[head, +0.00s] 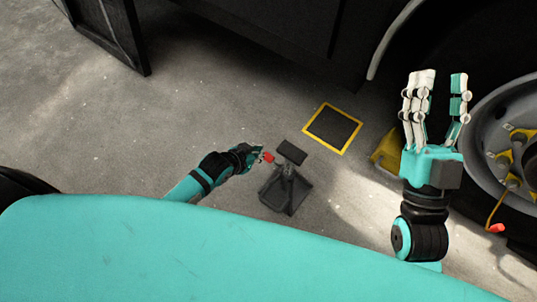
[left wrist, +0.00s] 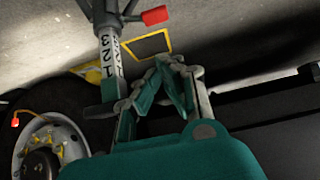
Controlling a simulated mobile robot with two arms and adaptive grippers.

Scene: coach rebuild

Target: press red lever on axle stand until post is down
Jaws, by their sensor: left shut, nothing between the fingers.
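The dark grey axle stand (head: 287,190) stands on the concrete floor, with a flat dark saddle (head: 291,152) on top. In the left wrist view its light post (left wrist: 110,55) shows number marks along the exposed length. The red lever (head: 268,158) sticks out to the left of the stand; its red tip also shows in the left wrist view (left wrist: 155,15). My left gripper (head: 257,155) is shut and empty, close beside the lever tip; contact cannot be told. In the left wrist view its fingertips (left wrist: 172,65) appear apart from the red tip. My right gripper (head: 437,85) is open and empty, raised at the right.
A yellow-framed dark square (head: 318,113) lies on the floor behind the stand. A yellow block (head: 386,152) and a large wheel (head: 487,150) are at the right. The dark vehicle body (head: 270,30) spans the back.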

